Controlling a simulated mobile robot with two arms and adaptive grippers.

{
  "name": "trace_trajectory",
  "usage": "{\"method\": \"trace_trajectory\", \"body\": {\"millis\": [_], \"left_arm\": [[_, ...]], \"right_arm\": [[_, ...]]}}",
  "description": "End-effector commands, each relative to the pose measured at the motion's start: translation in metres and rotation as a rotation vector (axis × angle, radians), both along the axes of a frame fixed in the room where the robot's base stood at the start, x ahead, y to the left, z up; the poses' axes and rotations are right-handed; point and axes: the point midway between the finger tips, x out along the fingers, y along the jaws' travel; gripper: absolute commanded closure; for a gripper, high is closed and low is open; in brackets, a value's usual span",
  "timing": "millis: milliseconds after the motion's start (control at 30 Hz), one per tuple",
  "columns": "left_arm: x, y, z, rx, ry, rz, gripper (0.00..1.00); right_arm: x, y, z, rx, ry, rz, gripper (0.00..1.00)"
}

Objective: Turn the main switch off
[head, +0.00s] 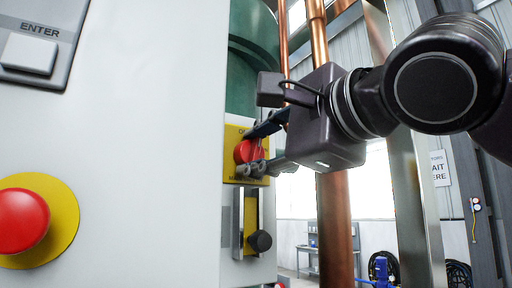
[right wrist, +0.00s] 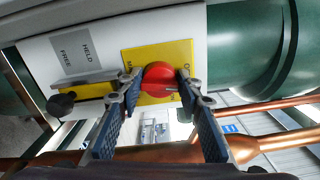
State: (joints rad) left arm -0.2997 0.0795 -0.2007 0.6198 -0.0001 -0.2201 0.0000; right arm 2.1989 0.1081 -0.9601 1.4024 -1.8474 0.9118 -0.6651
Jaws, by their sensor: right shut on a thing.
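The main switch is a round red knob (head: 246,151) on a yellow plate (head: 232,133) on the right side of the grey-white cabinet. The plate's lettering is partly covered. My right gripper (head: 262,152) comes in from the right, its two fingers on either side of the knob. In the right wrist view the red knob (right wrist: 158,76) sits between the fingertips of the right gripper (right wrist: 156,88), which is shut on it. The knob's exact angle is hard to read. My left gripper is not in view.
Below the switch is a slot with a black knob (head: 260,241); its label in the wrist view (right wrist: 75,57) reads HELD and FREE. A red button (head: 22,220) and an ENTER key (head: 30,53) are on the cabinet front. Copper pipes (head: 334,220) stand close behind my right gripper.

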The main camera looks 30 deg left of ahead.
Motion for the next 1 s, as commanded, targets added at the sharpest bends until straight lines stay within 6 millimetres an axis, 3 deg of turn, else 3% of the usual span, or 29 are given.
{"method": "trace_trajectory", "body": {"millis": [400,967,1000], "left_arm": [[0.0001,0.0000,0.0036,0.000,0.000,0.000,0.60],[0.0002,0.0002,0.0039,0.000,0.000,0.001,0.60],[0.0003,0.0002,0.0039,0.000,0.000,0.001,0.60]], "right_arm": [[-0.0005,0.0000,-0.0010,-0.100,-0.168,0.001,0.91],[-0.0004,0.0005,-0.0021,-0.117,-0.195,0.000,0.91],[-0.0005,0.0005,-0.0022,-0.117,-0.195,0.000,0.65]]}}
